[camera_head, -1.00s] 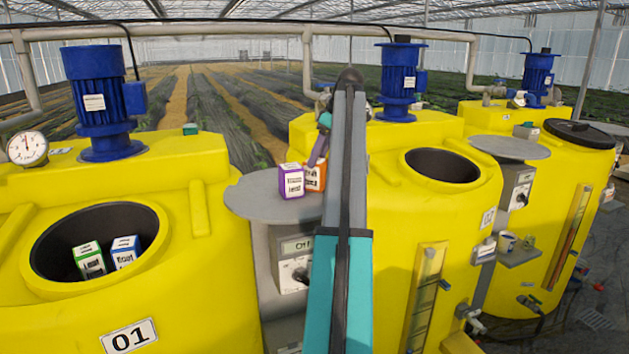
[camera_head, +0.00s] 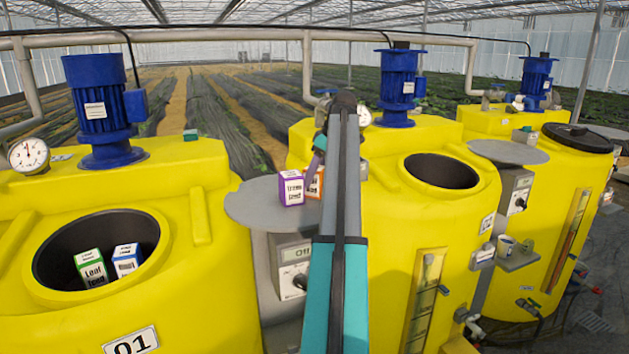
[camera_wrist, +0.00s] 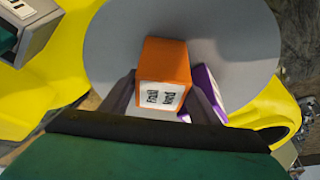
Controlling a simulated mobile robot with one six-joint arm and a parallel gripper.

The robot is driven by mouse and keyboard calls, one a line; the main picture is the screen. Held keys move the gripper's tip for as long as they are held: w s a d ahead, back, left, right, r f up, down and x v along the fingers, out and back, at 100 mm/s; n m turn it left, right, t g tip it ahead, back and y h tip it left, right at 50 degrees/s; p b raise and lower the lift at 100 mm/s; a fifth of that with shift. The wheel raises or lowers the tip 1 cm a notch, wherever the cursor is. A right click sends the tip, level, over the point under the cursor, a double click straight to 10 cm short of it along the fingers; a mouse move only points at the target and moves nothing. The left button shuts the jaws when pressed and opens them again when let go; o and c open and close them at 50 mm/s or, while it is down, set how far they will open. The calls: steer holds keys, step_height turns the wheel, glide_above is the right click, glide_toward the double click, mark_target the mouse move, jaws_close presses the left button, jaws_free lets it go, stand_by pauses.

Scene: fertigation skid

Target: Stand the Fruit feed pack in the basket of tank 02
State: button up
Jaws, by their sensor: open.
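The Fruit feed pack (camera_wrist: 163,68) is an orange box with a white label face, standing on a round grey table in the wrist view. It also shows in the head view (camera_head: 316,186), partly hidden by my arm and the purple pack. My gripper (camera_wrist: 162,92) is open, with one finger on each side of the orange pack; I cannot tell whether they touch it. In the head view my gripper (camera_head: 318,152) is at the pack, mostly hidden by my arm. The middle yellow tank (camera_head: 400,225) has a dark round opening (camera_head: 441,170); no pack shows in it.
A purple pack (camera_head: 291,188) stands right beside the orange one on the grey table (camera_head: 250,203). Tank 01 (camera_head: 215,290) at left holds a green pack (camera_head: 91,266) and a blue pack (camera_head: 126,259) in its opening. Blue motors (camera_head: 397,85) rise behind the openings.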

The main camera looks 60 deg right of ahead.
steer(key=shift+p+x, duration=0.7)
steer(key=shift+x, duration=1.05)
steer(key=c, duration=1.1)
steer(key=shift+o, duration=0.2)
steer(key=shift+r, duration=0.1)
steer(key=shift+r+b, duration=1.15)
steer(key=shift+r, duration=0.5)
steer(key=s+a+b, duration=0.1)
steer(key=s+a, duration=0.2)
steer(key=s, duration=0.1)
steer(key=s+a+r+b, duration=0.1)
steer(key=s+a+b, duration=0.1)
steer(key=s+a, duration=0.1)
steer(key=s+a+b, duration=0.1)
steer(key=s+a, duration=0.3)
steer(key=s, duration=0.1)
steer(key=shift+s+a+r, duration=0.1)
steer(key=shift+s+r, duration=0.15)
